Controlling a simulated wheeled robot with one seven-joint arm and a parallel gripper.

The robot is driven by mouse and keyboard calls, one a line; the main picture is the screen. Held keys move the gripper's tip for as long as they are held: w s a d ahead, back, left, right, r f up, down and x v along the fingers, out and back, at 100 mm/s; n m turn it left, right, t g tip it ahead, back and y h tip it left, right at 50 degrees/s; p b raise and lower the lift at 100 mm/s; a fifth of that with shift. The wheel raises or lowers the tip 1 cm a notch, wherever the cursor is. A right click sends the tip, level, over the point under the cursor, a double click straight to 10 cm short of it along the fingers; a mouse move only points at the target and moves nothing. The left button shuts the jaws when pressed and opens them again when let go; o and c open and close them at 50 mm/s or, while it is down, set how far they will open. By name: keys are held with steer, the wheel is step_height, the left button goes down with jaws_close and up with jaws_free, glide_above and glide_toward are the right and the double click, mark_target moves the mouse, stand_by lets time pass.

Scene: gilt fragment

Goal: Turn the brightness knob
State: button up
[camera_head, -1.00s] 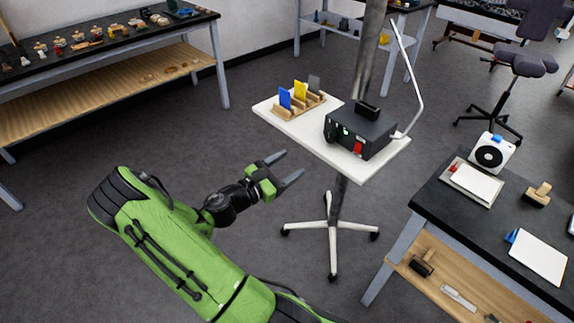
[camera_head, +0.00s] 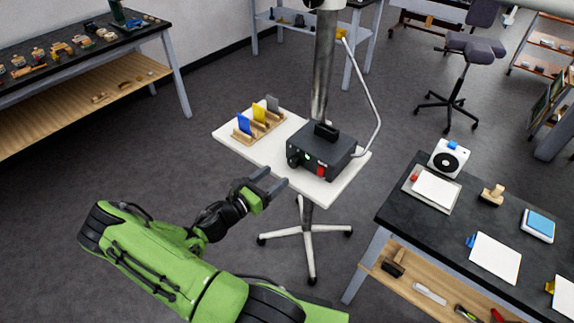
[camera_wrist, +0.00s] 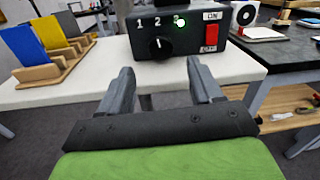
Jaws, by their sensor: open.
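The brightness knob is a round black dial (camera_wrist: 159,46) with a light pointer mark, on the front of a dark control box (camera_head: 325,147). Above it are the numbers 1, 2 and 3, with a green light lit by the 3. A red switch (camera_wrist: 211,36) marked ON sits to its right; it also shows in the head view (camera_head: 320,170). In the head view the knob (camera_head: 293,158) is on the box's left front. My gripper (camera_head: 276,178) is open and empty, in front of the box and apart from the knob. In the wrist view its fingers (camera_wrist: 161,80) point towards the panel, with the knob between and beyond them.
The box stands on a small white tray table (camera_head: 232,137) on a pole with a wheeled base. Blue, yellow and grey cards stand in a wooden rack (camera_head: 262,128) at its left. A black workbench (camera_head: 400,215) stands at right.

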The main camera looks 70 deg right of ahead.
mark_target(291, 164)
steer(key=x, duration=0.6)
steer(key=shift+s+d+r, duration=0.1)
steer(key=shift+s+d, duration=0.05)
steer(key=shift+d, duration=0.05)
steer(key=c, duration=1.1)
steer(key=shift+o, duration=0.2)
steer(key=shift+m, duration=1.4)
steer(key=o, duration=1.1)
steer(key=shift+c, duration=0.2)
steer(key=shift+a, duration=0.15)
steer(key=v, duration=1.5)
steer(key=shift+a, duration=0.35)
